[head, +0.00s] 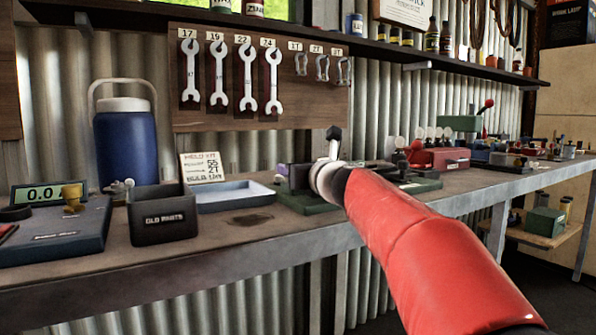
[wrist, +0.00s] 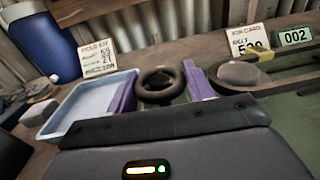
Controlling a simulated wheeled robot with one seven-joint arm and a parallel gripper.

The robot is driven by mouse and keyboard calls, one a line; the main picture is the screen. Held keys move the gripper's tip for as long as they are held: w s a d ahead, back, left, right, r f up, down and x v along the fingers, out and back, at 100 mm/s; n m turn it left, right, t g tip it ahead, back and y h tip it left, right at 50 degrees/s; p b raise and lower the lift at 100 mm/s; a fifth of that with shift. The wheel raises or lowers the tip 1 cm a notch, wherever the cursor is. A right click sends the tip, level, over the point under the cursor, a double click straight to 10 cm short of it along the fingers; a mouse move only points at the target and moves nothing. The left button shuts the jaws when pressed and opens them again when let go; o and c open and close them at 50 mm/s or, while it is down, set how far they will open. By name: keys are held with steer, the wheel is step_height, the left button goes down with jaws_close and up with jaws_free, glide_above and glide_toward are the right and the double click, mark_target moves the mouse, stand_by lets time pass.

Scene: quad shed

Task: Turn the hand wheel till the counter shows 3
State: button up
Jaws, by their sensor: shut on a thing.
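In the wrist view, the hand wheel (wrist: 160,74) is a dark ring with an open middle. The two purple fingers of my gripper (wrist: 158,87) stand on either side of it, shut on it. The counter (wrist: 295,36) at the upper right is a green plate reading 002. In the head view my red arm reaches over the bench and hides the wheel and most of the gripper. A green base (head: 297,203) shows beneath its end.
A grey rounded part (wrist: 238,73) with a dark belt-like loop lies right of the wheel. A pale blue tray (head: 232,198), an OLD PARTS box (head: 163,218) and a blue jug (head: 125,148) stand to the left. More devices line the bench to the right, including a red one (head: 440,158).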

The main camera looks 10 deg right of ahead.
stand_by(0.3)
steer(key=o, duration=1)
steer(key=b, duration=0.1)
glide_above(316, 201)
